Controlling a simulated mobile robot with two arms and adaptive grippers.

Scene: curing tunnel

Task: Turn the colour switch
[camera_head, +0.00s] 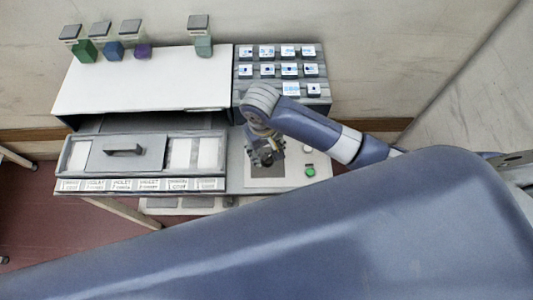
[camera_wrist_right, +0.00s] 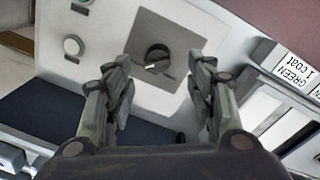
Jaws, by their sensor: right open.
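The colour switch (camera_wrist_right: 157,58) is a dark round knob with a light pointer mark, set on a grey square plate (camera_wrist_right: 185,35) in the right wrist view. My right gripper (camera_wrist_right: 163,80) is open, with one finger on each side of the knob in that view. The knob sits between and just beyond the fingertips, and I see no contact. In the head view my right gripper (camera_head: 264,158) is over the grey plate (camera_head: 292,170) and hides most of the switch. My left gripper is out of view.
A green button (camera_head: 310,171) and a pale round button (camera_head: 307,149) are right of the plate. A lidded tray (camera_head: 75,155) with labels stands to the left. A white-topped tunnel (camera_head: 140,85) and a rack (camera_head: 318,50) of labelled blocks are behind. Coloured cubes stand along the back.

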